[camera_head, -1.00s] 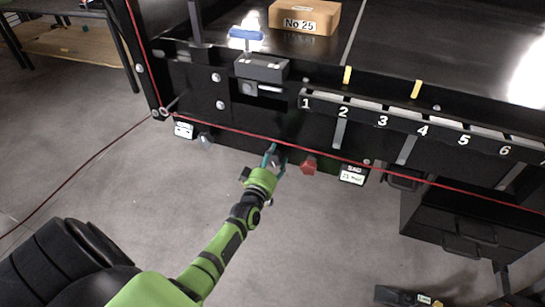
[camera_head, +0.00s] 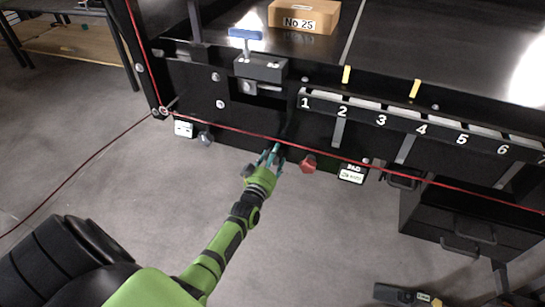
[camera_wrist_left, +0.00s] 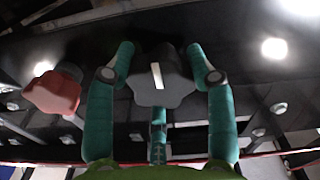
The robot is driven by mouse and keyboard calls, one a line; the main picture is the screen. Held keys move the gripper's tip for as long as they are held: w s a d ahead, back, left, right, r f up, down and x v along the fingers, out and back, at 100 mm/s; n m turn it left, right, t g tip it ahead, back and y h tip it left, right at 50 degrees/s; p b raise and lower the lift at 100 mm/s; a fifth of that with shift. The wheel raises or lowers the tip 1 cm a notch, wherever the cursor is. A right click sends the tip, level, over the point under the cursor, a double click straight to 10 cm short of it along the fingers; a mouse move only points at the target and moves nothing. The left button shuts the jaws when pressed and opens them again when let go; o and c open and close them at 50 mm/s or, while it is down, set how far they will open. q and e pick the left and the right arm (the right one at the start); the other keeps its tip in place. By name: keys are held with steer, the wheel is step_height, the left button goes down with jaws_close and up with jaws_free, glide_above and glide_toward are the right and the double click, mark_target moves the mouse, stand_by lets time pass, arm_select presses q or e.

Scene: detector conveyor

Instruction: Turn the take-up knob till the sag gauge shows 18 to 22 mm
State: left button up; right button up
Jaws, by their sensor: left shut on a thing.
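The dark lobed knob (camera_wrist_left: 158,78) with a white mark shows in the left wrist view; the mark stands nearly upright. My left gripper (camera_wrist_left: 160,72) has its teal fingers around the knob, shut on it. In the head view the left gripper (camera_head: 272,152) is at the lower front edge of the conveyor frame, and the knob is mostly hidden by the fingers. A small white display plate (camera_head: 352,173) hangs to the right, its reading too small to read. I cannot tell which marking is the sag gauge. My right gripper is not in view.
A red knob (camera_head: 309,163) sits close to the right of the gripper, and a grey knob (camera_head: 206,138) to the left. A red cord (camera_head: 230,130) runs across the frame just above. Box No 25 (camera_head: 304,16) lies on the belt.

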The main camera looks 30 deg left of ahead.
arm_select(q)
steer(key=shift+s+d+f, duration=0.15)
steer(key=shift+d+f, duration=0.15)
steer(key=shift+f, duration=0.3)
steer(key=o, duration=1.2)
steer(key=shift+c, duration=0.2)
steer(key=shift+w+a, duration=0.1)
steer(key=shift+w, duration=0.1)
steer(key=shift+r, duration=0.15)
steer(key=shift+s, duration=0.4)
steer(key=v, duration=1.1)
